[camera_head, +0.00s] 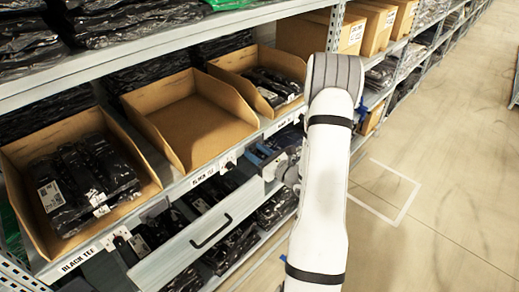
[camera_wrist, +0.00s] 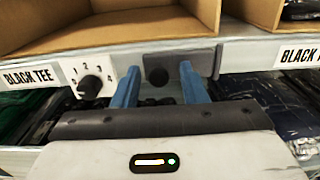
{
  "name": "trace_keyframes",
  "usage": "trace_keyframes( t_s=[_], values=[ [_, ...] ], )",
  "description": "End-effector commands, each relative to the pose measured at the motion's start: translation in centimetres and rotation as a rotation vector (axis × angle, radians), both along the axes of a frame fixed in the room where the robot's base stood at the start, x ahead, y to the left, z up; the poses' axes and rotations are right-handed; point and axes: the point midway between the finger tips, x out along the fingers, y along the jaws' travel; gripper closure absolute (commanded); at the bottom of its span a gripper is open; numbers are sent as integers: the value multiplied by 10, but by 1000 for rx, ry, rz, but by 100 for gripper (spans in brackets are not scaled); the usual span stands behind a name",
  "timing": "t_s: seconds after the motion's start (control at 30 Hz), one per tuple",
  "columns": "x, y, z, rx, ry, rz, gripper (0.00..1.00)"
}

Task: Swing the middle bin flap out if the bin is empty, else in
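The middle bin (camera_head: 195,118) is an open cardboard bin on the shelf, and its visible floor is bare. Its lower part shows at the top of the wrist view (camera_wrist: 110,22). In the head view my gripper (camera_head: 265,158) is at the shelf edge, partly hidden by my arm.
The left bin (camera_head: 35,152) and right bin (camera_head: 246,62) hold black packaged garments. A numbered dial (camera_wrist: 90,86) is left of my gripper. A pale panel with a black handle (camera_head: 211,232) juts out below. The aisle floor (camera_head: 440,190) at right is clear.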

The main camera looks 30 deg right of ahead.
Motion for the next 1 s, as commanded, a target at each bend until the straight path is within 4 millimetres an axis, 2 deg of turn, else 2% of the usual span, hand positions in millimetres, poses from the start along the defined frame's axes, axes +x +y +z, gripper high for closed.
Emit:
trace_keyframes(
  t_s=[0.33, 0.8, 1.0],
  values=[
    [5, 2, 0, 0, 0, 2, 62],
    [5, 3, 0, -1, 0, 2, 100],
    [5, 2, 0, -1, 0, 1, 100]
  ],
)
